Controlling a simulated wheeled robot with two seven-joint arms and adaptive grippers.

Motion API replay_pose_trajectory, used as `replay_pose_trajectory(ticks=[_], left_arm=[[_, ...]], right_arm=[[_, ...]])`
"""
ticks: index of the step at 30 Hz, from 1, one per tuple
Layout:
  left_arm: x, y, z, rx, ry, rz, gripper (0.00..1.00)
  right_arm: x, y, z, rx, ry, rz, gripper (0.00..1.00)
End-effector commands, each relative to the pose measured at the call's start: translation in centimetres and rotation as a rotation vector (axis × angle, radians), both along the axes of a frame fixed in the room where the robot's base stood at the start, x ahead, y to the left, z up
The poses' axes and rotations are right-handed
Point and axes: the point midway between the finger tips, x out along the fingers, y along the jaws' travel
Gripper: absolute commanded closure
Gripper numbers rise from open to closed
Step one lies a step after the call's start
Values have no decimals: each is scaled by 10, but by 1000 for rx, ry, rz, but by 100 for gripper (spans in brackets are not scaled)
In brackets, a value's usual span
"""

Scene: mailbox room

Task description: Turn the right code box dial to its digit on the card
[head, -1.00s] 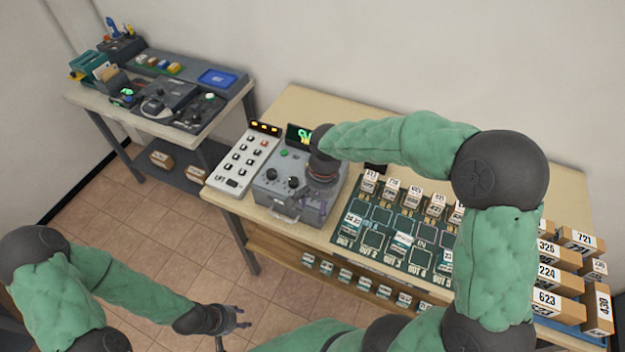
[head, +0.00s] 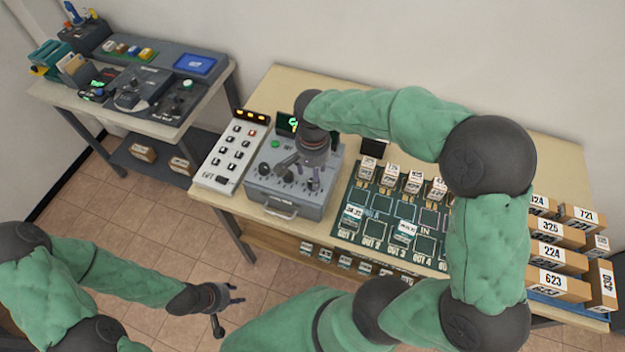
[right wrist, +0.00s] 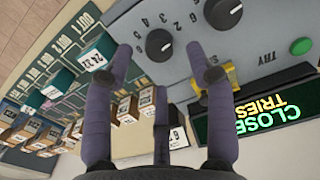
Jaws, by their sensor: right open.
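The code box (head: 318,207) is a grey case with a front handle, black dials and a green-lit display. In the right wrist view its right dial (right wrist: 160,45) is black with a white mark and printed digits around it; a middle dial (right wrist: 222,12) is beside it. My right gripper (head: 308,180) hangs over the box's right part. In the right wrist view its spread fingers (right wrist: 168,62) are open and empty, with the right dial just beyond the fingertips, apparently untouched. I cannot clearly identify the card. My left gripper (head: 230,310) is open and empty over the floor.
A white keypad panel (head: 228,155) stands close left of the code box. A green board (head: 378,228) with small labelled boxes lies to the right. Numbered cartons (head: 553,282) stack at the far right. The green TRY button (right wrist: 301,46) and display (right wrist: 265,110) are near my fingers.

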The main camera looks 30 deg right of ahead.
Motion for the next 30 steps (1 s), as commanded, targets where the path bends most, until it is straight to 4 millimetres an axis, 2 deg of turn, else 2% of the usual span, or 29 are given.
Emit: replay_pose_trajectory(ticks=[3, 9, 20, 26, 30], left_arm=[[0, 0, -5, 0, 0, 0, 60], [0, 0, -8, 0, 0, 0, 60], [0, 0, -9, 0, 0, 0, 60], [0, 0, -9, 0, 0, 0, 60], [0, 0, -9, 0, 0, 0, 60]], right_arm=[[0, 0, -20, -1, 1, 0, 44], [0, 0, -37, 0, -1, 0, 44], [0, 0, -41, 1, -2, 0, 44], [0, 0, -41, 1, -2, 1, 98], [0, 0, -41, 1, -2, 1, 100]])
